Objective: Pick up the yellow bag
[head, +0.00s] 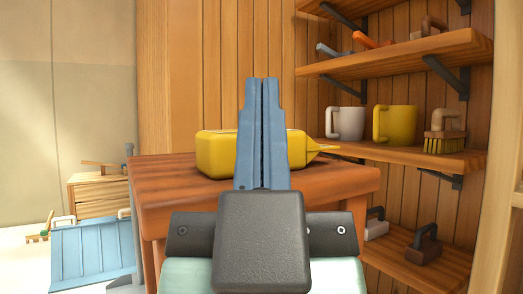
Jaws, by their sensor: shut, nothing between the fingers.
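The yellow bag (215,153) lies on its side on top of a reddish-brown wooden table (165,180). Its narrow pointed end (318,149) is toward the right. My gripper (262,82) is in front of the bag in the picture and hides its middle. Its two blue-grey fingers point up and lie together, with nothing between them. I cannot tell how far the fingers are from the bag.
Wooden shelves at the right hold a white mug (345,123), a yellow mug (395,125), a brush (444,135) and several tools. A blue panel (95,250) and a small wooden drawer unit (97,192) stand at the left. A plank wall is behind the table.

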